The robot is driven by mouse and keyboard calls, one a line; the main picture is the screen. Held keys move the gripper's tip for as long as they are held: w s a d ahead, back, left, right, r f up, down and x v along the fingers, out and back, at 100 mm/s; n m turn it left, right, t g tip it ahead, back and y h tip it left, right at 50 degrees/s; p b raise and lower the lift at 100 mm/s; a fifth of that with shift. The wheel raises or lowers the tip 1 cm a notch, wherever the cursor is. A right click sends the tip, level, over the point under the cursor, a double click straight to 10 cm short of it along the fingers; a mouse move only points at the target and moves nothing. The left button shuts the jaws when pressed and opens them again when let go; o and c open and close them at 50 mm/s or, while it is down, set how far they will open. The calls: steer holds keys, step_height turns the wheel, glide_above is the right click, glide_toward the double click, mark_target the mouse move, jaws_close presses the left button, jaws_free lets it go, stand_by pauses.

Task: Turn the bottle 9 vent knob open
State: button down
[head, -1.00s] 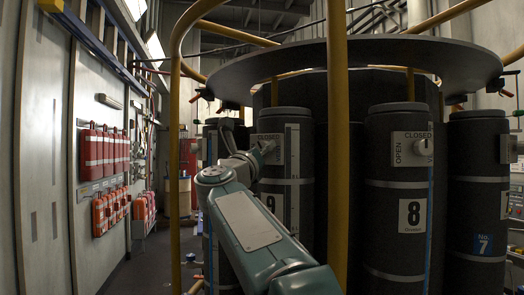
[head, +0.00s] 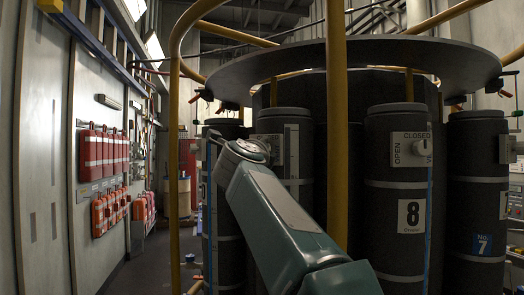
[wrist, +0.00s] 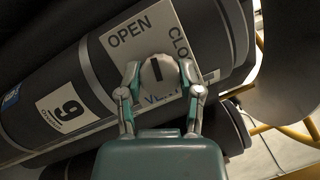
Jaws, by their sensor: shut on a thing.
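The pale vent plate (wrist: 112,54) reads OPEN, CLOSED and VENT, partly covered. The round grey vent knob (wrist: 157,71) sits on the plate, its dark mark pointing between OPEN and CLOSED. My gripper (wrist: 160,68) is shut on the knob, one finger at each side. In the head view the gripper is largely hidden behind my arm.
A yellow post (head: 337,110) stands close to my arm on the right. Bottle 8 (head: 397,260) and bottle 7 (head: 478,215) stand further right. A round dark disc (head: 360,60) overhangs the bottles. The aisle floor (head: 135,275) at left looks clear.

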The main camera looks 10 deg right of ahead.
steer(key=shift+w+f+n+g+y, duration=0.2)
steer(key=shift+n+g+y, duration=0.1)
steer(key=shift+n, duration=0.8)
steer(key=shift+c, duration=1.3)
jaws_free()
steer(key=shift+a, duration=0.1)
steer(key=shift+s+a+r, duration=0.1)
steer(key=shift+s, duration=0.05)
steer(key=v, duration=1.2)
